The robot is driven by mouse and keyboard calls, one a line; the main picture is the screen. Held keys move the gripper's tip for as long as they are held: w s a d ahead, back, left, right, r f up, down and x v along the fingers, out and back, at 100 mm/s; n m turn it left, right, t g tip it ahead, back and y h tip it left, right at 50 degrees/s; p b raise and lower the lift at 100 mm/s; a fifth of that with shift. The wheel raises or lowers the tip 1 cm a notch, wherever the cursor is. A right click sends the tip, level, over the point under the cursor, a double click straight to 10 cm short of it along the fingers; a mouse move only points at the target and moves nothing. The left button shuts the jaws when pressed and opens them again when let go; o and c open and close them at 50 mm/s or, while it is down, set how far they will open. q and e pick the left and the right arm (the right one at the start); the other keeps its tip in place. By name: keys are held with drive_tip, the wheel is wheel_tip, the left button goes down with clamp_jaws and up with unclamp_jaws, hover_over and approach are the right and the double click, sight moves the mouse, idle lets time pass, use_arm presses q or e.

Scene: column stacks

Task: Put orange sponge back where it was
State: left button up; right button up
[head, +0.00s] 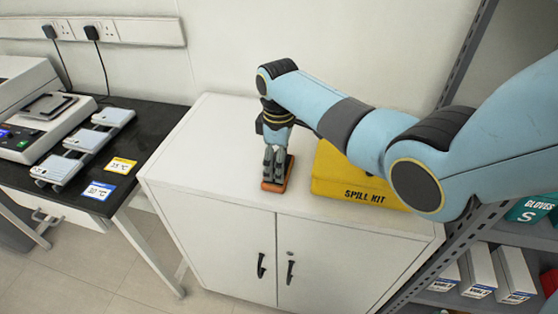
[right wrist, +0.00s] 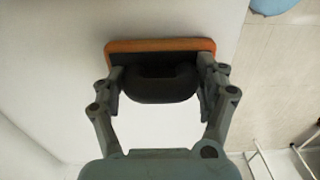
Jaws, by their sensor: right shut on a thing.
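The orange sponge (head: 276,186) is on top of the white cabinet near its front edge, with my right gripper (head: 275,170) over it. In the right wrist view the sponge (right wrist: 160,47) is an orange slab with a dark block-like handle (right wrist: 155,85). The two fingers of my right gripper (right wrist: 160,75) are shut on it from both sides. I cannot tell whether the sponge touches the cabinet top or hangs just above it. My left gripper is not in view.
The white cabinet (head: 215,145) has a yellow spill kit box (head: 335,175) just right of the sponge. Left of it a black bench (head: 145,125) holds instruments and label cards (head: 120,165). Metal shelving (head: 470,230) with boxes stands at the right. The cabinet top's left part is clear.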

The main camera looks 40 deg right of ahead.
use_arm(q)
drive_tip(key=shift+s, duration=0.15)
use_arm(e)
drive_tip(key=o, duration=1.6)
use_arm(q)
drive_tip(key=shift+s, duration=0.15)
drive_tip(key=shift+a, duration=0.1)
use_arm(e)
wheel_tip(320, 180, up, 12)
drive_tip(key=shift+r, duration=0.1)
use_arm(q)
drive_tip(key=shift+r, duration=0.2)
